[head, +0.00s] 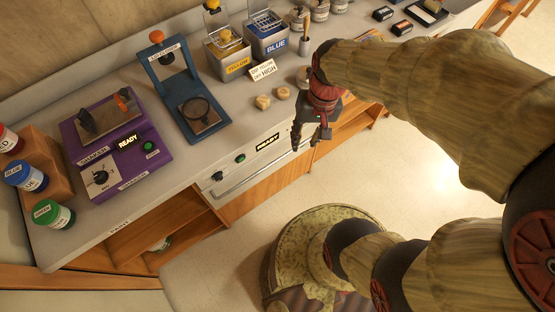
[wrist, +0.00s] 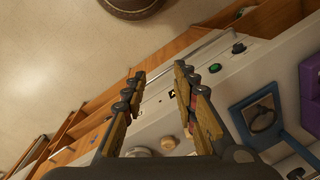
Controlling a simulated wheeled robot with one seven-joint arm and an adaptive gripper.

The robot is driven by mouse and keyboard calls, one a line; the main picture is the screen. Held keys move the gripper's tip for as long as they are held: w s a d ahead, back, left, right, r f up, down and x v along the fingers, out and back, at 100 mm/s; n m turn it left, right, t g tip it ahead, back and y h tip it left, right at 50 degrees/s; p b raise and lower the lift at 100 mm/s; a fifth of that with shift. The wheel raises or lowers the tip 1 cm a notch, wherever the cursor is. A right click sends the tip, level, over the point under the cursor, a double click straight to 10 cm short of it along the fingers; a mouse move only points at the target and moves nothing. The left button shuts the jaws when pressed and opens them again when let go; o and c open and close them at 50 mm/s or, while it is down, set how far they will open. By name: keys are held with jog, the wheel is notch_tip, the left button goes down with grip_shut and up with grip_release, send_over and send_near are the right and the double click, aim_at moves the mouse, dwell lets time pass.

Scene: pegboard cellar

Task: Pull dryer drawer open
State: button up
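The dryer drawer (head: 247,169) is a pale front set into the bench side, with a long bar handle along it. Above it is a panel with a dark knob, a green button and a lit READY display (head: 268,142). My gripper (head: 308,146) hangs at the right end of this front, pointing down. In the wrist view my gripper (wrist: 160,70) is open, its two fingers wide apart with nothing between them. The bar handle (wrist: 208,48) runs slantwise near and beyond the fingertips. I cannot tell whether they touch it. The drawer looks shut.
On the bench stand a purple shaker (head: 117,146), a blue press (head: 187,98), yellow and blue tins, a small sign (head: 262,70) and two round tan pieces. Open wooden shelves (head: 165,235) lie below. The floor before the drawer is clear except for my round base.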

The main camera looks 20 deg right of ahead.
jog(key=w+f+m+g+y+b, duration=0.1)
jog(key=w+f+m+y, duration=0.2)
jog(key=f, duration=0.8)
jog(key=w+f+m+g+y+b, duration=0.15)
jog(key=f+m, duration=0.35)
jog(key=f, duration=0.6)
jog(key=m+t, duration=0.3)
send_near(275, 161)
jog(key=shift+h, duration=0.35)
jog(key=b+x, duration=0.2)
jog(key=x, duration=0.5)
jog(key=shift+a+f+b, duration=0.25)
jog(key=shift+a+b, duration=0.05)
jog(key=shift+a, duration=0.05)
jog(key=shift+c, duration=0.8)
grip_shut()
